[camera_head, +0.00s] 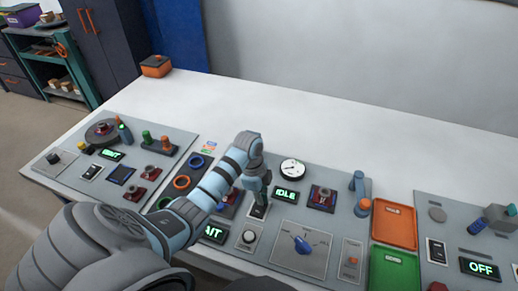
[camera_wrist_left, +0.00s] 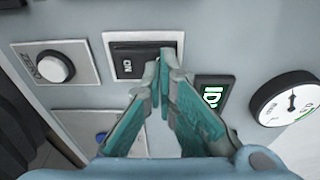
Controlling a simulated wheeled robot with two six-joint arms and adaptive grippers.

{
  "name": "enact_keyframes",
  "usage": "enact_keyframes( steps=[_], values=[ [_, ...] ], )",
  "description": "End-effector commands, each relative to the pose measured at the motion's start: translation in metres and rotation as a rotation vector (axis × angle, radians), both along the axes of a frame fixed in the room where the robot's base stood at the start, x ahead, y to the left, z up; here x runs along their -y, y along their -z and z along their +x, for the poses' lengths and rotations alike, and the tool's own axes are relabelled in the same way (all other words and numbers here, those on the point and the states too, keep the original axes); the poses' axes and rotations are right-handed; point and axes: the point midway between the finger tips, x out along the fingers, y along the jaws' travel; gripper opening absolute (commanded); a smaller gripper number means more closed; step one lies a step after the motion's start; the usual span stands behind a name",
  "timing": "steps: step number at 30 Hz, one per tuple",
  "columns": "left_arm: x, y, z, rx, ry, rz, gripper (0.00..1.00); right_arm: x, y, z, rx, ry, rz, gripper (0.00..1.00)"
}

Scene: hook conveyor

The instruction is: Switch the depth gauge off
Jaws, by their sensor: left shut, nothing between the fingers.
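A round white dial gauge (camera_head: 292,168) with a dark needle stands on the middle panel; it also shows in the left wrist view (camera_wrist_left: 286,98). A green-lit display (camera_head: 286,195) beside it reads IDLE. A black rocker switch on a white plate (camera_head: 257,212) lies left of the display; in the left wrist view the rocker (camera_wrist_left: 130,62) shows letters that look like ON. My left gripper (camera_head: 263,204) is shut and empty, its fingertips (camera_wrist_left: 165,66) over the right edge of this switch plate. I cannot tell whether they touch it. My right gripper is not in view.
A white push button (camera_head: 249,237) and a blue rotary knob (camera_head: 302,244) sit in front of the switch. The back of the table is mostly clear.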

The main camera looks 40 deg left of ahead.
Motion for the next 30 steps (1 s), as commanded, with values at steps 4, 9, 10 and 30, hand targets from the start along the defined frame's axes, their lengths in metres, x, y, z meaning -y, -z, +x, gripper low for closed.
enact_keyframes(
  steps=[4,9,10,30],
  values=[
    [0.000,0.001,0.000,-0.001,0.000,0.000,0.00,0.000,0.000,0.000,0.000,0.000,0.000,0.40],
    [0.000,-0.013,0.000,0.000,0.000,0.000,0.00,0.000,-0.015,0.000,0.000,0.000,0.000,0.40],
    [0.000,-0.017,0.000,0.000,0.000,0.000,0.00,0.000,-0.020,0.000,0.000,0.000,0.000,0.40],
    [0.000,-0.070,0.000,0.000,0.000,-0.001,0.00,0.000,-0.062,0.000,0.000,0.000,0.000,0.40]
  ],
)
